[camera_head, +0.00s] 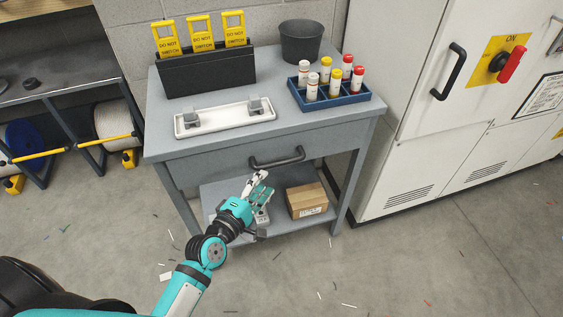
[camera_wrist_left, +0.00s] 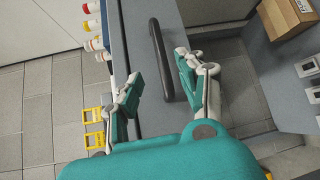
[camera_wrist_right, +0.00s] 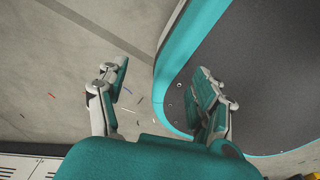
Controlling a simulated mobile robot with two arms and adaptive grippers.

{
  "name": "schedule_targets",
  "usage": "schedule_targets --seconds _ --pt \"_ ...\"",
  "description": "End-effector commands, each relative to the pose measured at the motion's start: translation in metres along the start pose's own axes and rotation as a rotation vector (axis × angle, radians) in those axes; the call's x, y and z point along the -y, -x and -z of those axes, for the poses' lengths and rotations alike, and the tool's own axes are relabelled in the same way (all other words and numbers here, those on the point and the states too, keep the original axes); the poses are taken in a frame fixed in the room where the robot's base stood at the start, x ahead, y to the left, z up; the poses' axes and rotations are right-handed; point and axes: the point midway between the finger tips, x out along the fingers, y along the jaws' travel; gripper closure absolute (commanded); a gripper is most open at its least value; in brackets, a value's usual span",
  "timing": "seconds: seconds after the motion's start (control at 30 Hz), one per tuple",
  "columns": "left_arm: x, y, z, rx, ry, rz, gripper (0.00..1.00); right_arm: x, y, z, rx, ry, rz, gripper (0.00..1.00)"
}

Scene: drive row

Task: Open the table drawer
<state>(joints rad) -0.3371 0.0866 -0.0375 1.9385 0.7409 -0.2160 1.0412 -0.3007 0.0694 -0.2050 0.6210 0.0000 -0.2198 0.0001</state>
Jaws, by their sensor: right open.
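The grey table (camera_head: 290,125) has a drawer (camera_head: 215,165) in its front, which looks shut. A dark bar handle (camera_head: 277,158) is fixed across the drawer front. My left gripper (camera_head: 262,182) is in front of the table, just below the handle in the head view. In the left wrist view my left gripper (camera_wrist_left: 158,80) is open and empty, with the handle (camera_wrist_left: 160,58) ahead between its fingers; I cannot tell whether they touch. My right gripper (camera_wrist_right: 157,82) is open and empty above the floor in the right wrist view, and not in the head view.
On the tabletop are a black holder (camera_head: 208,74) with yellow tags, a white tray (camera_head: 222,118), a blue rack (camera_head: 345,98) of bottles and a dark bucket (camera_head: 301,42). A cardboard box (camera_head: 307,200) sits on the lower shelf. A white cabinet (camera_head: 440,120) stands right. The front floor is mostly clear.

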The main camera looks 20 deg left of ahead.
Motion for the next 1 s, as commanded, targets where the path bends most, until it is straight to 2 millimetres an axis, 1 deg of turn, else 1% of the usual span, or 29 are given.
schedule_targets --seconds 0.03,0.2,0.3,0.43,0.6,0.9,0.93,1.0 --pt "-0.001 -0.013 0.000 0.000 0.001 -0.002 0.60 -0.002 0.000 0.000 0.000 0.001 -0.002 0.33" --pt "-0.001 -0.050 -0.001 0.001 0.000 -0.002 0.60 -0.008 0.000 -0.001 0.001 0.001 -0.009 0.33" --pt "0.000 -0.069 0.000 0.001 -0.001 -0.001 0.60 -0.010 -0.001 -0.002 0.001 0.000 -0.012 0.33" --pt "0.001 -0.088 0.000 0.001 -0.002 0.000 0.60 -0.012 -0.002 -0.002 0.002 -0.001 -0.014 0.33" --pt "0.001 -0.101 0.000 0.000 -0.002 0.002 0.60 -0.013 -0.003 -0.002 0.002 -0.002 -0.015 0.33" --pt "0.001 -0.104 0.000 0.000 -0.002 0.002 0.60 -0.012 -0.003 -0.002 0.003 -0.001 -0.015 0.33" --pt "0.001 -0.104 0.000 0.000 -0.002 0.002 0.61 -0.012 -0.003 -0.002 0.003 -0.001 -0.015 0.33" --pt "0.001 -0.104 0.000 0.000 -0.002 0.002 0.70 -0.012 -0.003 -0.002 0.003 -0.001 -0.015 0.33"
